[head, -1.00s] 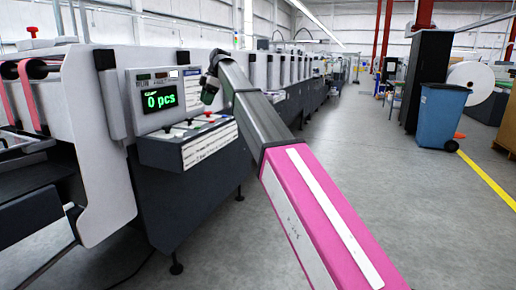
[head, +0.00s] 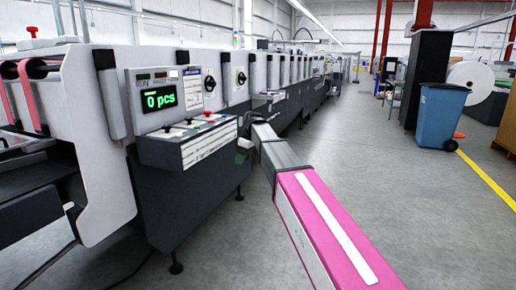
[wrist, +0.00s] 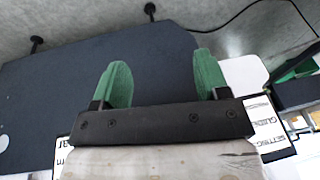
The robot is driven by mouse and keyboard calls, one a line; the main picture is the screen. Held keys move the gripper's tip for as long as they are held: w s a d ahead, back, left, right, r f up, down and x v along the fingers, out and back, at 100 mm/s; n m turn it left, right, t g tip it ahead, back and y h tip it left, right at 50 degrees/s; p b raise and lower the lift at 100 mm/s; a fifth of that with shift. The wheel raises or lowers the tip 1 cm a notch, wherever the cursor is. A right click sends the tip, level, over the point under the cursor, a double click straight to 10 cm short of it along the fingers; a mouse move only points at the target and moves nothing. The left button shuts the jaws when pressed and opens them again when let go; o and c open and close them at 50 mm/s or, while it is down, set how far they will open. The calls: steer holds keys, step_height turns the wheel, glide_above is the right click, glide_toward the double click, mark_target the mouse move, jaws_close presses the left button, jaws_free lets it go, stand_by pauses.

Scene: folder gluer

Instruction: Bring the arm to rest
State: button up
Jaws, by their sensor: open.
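My arm reaches forward from the lower right in the head view, a pink link with a white stripe leading to grey links. My gripper (head: 243,150) is small and partly hidden there, beside the right end of the control box (head: 165,152). In the wrist view my gripper (wrist: 162,78) shows two green fingers spread apart with nothing between them. Behind them is the machine's dark lower panel (wrist: 60,75). I cannot tell from the head view how far the gripper is from the machine.
The folder gluer (head: 95,110) runs along the left side. Its display (head: 160,98) reads "0 pcs", and two rotary switches (head: 209,80) show right of it. Grey floor (head: 400,200) is free at right. A blue bin (head: 440,115) stands farther back.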

steer(key=s+d+f+m+h, duration=0.1)
steer(key=s+d+f+m, duration=0.6)
steer(key=s+d+f, duration=0.5)
steer(key=s+d+f+m+h, duration=0.2)
steer(key=s+d+f+m, duration=0.5)
steer(key=s+d+f, duration=0.6)
step_height(320, 180, down, 6)
steer(key=shift+d+r+t, duration=0.1)
steer(key=shift+d+t, duration=0.2)
steer(key=shift+s+a, duration=0.1)
steer(key=shift+a, duration=0.05)
